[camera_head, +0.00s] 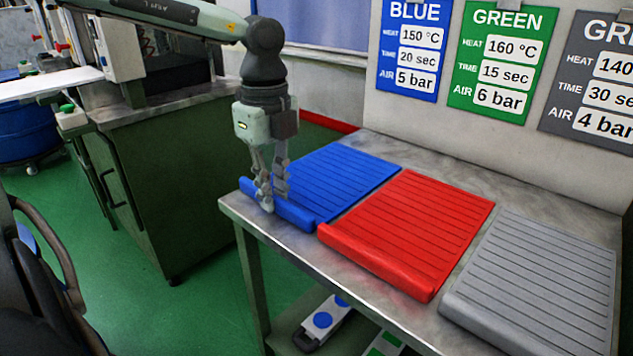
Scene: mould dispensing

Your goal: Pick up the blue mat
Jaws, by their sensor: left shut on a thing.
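The blue mat (345,178) lies flat on the metal table, at the left of a row of mats. Its ribbed top faces up and a thick rolled edge runs along its near side. My left gripper (267,201) points down at the near left part of this mat. It is shut on the rolled edge, and its fingers hide a small part of it. My right gripper does not show.
A red mat (410,225) and a grey mat (545,275) lie to the right on the metal table (357,289). BLUE (411,45), GREEN (503,60) and grey (595,80) signs stand behind. A green cabinet (185,180) is at left. Items sit on a lower shelf.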

